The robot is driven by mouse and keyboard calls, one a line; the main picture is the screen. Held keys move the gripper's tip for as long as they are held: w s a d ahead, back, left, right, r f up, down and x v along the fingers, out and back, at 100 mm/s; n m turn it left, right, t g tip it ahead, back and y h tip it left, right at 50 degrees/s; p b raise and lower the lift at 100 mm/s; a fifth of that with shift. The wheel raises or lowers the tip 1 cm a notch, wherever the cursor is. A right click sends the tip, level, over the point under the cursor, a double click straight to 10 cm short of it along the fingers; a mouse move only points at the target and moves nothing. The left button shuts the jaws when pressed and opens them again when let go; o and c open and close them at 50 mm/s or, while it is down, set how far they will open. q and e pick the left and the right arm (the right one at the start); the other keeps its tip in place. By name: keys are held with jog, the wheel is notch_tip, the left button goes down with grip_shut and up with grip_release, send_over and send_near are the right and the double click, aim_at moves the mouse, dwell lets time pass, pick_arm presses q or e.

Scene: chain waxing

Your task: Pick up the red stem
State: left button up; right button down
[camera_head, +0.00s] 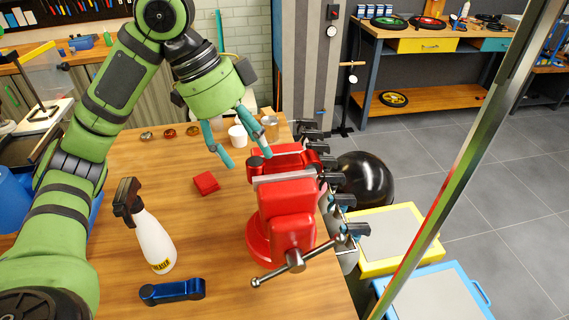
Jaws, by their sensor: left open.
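A red piece with a dark round end, which looks like the red stem (286,160), shows just behind the grey jaw of the red vise (288,200). I cannot tell clearly where the stem ends and the vise begins. My left gripper (247,159) comes down from the upper left with its two teal fingers spread apart. One fingertip is close to the stem's left end in the picture and the other hangs further left. My right gripper is not in view.
A red block (206,183), a spray bottle (153,240) and a blue stem (172,291) are on the wooden workbench (215,260). A white cup (238,136), a metal can (270,127) and several small items stand behind. Black clamp-like parts line the right edge.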

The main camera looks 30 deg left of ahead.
aim_at(284, 167)
pick_arm(q)
jog(key=shift+x, duration=1.45)
jog(key=c, duration=1.2)
